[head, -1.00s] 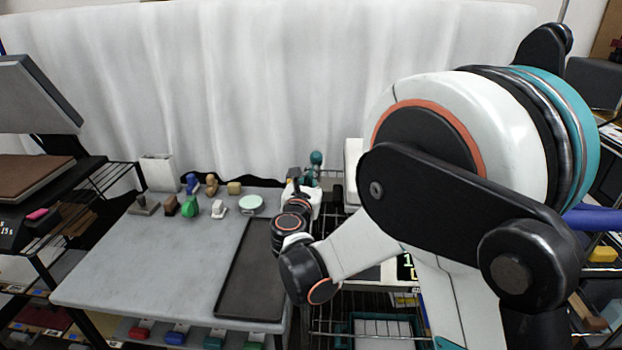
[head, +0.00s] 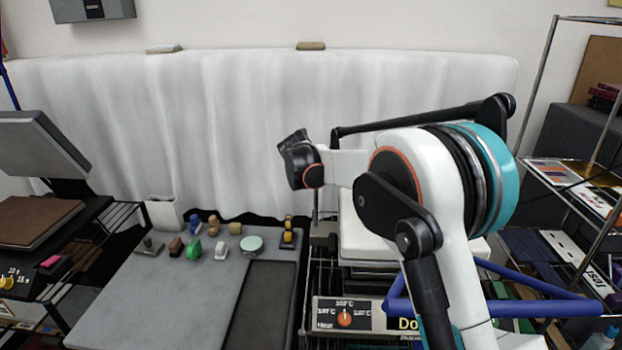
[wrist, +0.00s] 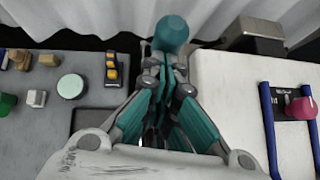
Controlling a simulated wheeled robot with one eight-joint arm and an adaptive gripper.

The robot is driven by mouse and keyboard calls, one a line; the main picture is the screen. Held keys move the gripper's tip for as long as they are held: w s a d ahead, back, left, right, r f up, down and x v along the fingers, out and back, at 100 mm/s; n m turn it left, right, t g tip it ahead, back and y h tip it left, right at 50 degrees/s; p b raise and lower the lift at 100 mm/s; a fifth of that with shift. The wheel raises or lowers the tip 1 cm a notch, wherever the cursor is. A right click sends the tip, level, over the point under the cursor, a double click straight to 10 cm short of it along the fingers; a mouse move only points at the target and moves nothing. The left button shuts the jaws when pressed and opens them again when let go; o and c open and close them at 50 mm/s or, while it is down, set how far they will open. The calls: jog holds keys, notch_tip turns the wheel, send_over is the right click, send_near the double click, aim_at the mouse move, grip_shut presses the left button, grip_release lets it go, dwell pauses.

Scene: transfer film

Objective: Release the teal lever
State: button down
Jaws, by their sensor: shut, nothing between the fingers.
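The teal lever shows in the wrist view as a rounded teal knob (wrist: 171,33) at the top centre, just beyond my fingertips. Its shaft is mostly hidden by the fingers. My gripper (wrist: 168,70) has its teal and grey fingers closed together, with nothing seen between them. I cannot tell whether the fingertips touch the knob. In the head view the wrist end of my arm is raised in front of the white curtain, and the fingers and the knob are not distinguishable there.
The grey table (head: 165,290) on the left holds small coloured blocks, a pale green round tin (head: 251,243) and a dark tray (head: 262,305). The white curtain (head: 230,130) is behind.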

jog(key=shift+w+r+p, duration=0.2)
jog(key=shift+w+r, duration=0.05)
jog(key=shift+w, duration=0.4)
jog(key=shift+w+r+p, duration=0.15)
jog(key=shift+w+r, duration=0.05)
jog(key=shift+w, duration=0.4)
jog(key=shift+r, duration=0.15)
jog(key=s+f+p+v, duration=0.1)
jog(key=v, duration=1.2)
jog(key=shift+s+a+f, duration=0.2)
jog(key=shift+a+f, duration=0.05)
jog(key=shift+f, duration=0.15)
